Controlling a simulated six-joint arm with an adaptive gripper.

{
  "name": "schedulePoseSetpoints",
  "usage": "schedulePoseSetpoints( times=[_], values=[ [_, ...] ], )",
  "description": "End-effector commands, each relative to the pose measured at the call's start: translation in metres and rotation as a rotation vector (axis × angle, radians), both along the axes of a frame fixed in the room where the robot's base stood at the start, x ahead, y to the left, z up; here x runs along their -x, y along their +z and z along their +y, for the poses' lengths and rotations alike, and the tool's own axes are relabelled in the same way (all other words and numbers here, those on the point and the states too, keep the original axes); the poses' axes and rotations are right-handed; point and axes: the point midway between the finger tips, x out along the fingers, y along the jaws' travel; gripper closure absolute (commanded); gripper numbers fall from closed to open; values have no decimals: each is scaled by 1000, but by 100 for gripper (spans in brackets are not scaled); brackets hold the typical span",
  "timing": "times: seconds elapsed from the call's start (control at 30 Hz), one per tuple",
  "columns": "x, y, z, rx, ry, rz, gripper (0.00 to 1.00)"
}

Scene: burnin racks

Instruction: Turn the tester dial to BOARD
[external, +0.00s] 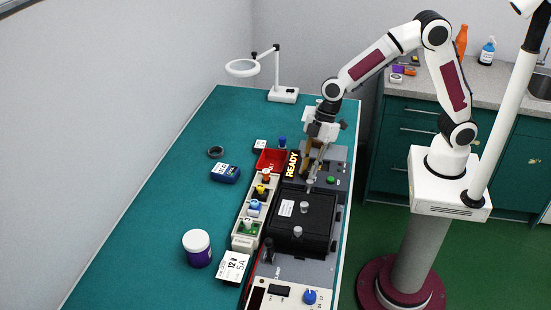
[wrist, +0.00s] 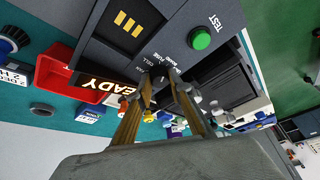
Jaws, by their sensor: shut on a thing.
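The tester (external: 338,165) is a dark grey unit with a lit READY display (external: 292,164) and a green TEST button (external: 331,180); the button also shows in the wrist view (wrist: 200,38). Its small dark dial (wrist: 160,73) sits below small labels that seem to read CELL, FUSE and BOARD. My gripper (external: 311,180) points down over the tester, and in the wrist view its tan fingers (wrist: 161,82) are closed around the dial. The fingers hide much of the dial, so I cannot tell which label it points to.
A black lidded box (external: 315,222) with light knobs stands close in front of the tester. A red bin (external: 270,159) and a pale rack (external: 248,230) of coloured parts lie to the left. The teal table (external: 165,165) is mostly clear farther left.

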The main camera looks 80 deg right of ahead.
Motion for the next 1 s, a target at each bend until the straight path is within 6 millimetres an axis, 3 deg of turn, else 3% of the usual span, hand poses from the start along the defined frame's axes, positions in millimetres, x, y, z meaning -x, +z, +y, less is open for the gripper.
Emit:
schedulePoseSetpoints(
  times=[1.0],
  values=[
    [4, -1, 2, 2, -422, 2, 100]
  ],
)
